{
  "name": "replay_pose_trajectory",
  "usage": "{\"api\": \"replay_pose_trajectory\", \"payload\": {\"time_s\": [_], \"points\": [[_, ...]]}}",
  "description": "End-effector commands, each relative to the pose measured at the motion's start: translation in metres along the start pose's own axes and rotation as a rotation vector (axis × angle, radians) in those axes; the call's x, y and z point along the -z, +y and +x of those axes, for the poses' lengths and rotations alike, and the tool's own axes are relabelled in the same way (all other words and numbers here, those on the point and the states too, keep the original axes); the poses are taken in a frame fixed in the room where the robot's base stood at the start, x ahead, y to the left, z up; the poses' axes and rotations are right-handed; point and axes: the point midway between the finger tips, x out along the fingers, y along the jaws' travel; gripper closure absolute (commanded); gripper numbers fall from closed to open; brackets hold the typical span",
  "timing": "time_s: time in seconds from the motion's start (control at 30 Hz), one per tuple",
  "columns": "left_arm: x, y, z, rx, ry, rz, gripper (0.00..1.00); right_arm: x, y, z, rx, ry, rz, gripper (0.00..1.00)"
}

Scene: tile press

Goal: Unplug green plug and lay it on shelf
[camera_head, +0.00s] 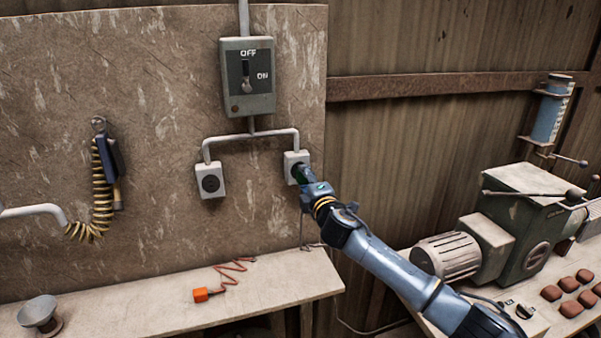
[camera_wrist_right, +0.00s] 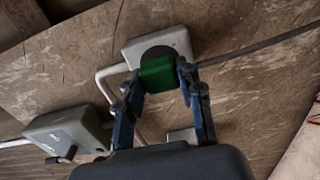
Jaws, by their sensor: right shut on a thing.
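My right gripper (camera_head: 302,174) is at the right-hand wall socket (camera_head: 290,158) in the head view. In the right wrist view its two fingers (camera_wrist_right: 163,92) are shut on the green plug (camera_wrist_right: 158,73), one on each side. The plug is against the dark round face of the white socket box (camera_wrist_right: 166,42); I cannot tell how deep it sits. In the head view the plug is mostly hidden by the gripper. The shelf (camera_head: 275,285) runs below the sockets along the wall. My left gripper is not in view.
An orange plug (camera_head: 201,295) with a coiled cord lies on the shelf, and a metal funnel (camera_head: 39,313) stands at its left. The left socket (camera_head: 210,181) is empty. An ON/OFF switch box (camera_head: 248,78) is above. A green machine (camera_head: 520,220) stands at right.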

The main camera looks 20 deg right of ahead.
Motion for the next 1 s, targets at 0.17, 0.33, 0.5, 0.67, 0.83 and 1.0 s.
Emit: {"api": "replay_pose_trajectory", "payload": {"time_s": [0.17, 0.33, 0.5, 0.67, 0.83, 1.0], "points": [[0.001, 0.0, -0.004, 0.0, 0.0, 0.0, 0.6, 0.0, 0.001, -0.008, -0.001, 0.001, 0.001, 1.0], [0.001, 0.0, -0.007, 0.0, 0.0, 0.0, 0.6, 0.0, 0.001, -0.015, -0.001, 0.0, 0.001, 1.0], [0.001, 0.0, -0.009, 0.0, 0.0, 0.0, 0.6, 0.0, 0.001, -0.021, -0.001, 0.0, 0.001, 1.0], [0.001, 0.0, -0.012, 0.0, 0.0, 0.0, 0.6, 0.0, 0.001, -0.028, 0.0, 0.001, 0.001, 1.0], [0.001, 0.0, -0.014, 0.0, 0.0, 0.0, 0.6, 0.0, 0.001, -0.035, -0.001, 0.001, 0.001, 1.0], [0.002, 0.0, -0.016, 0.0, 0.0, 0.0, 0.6, 0.0, 0.002, -0.04, -0.002, 0.0, 0.001, 1.0]]}}
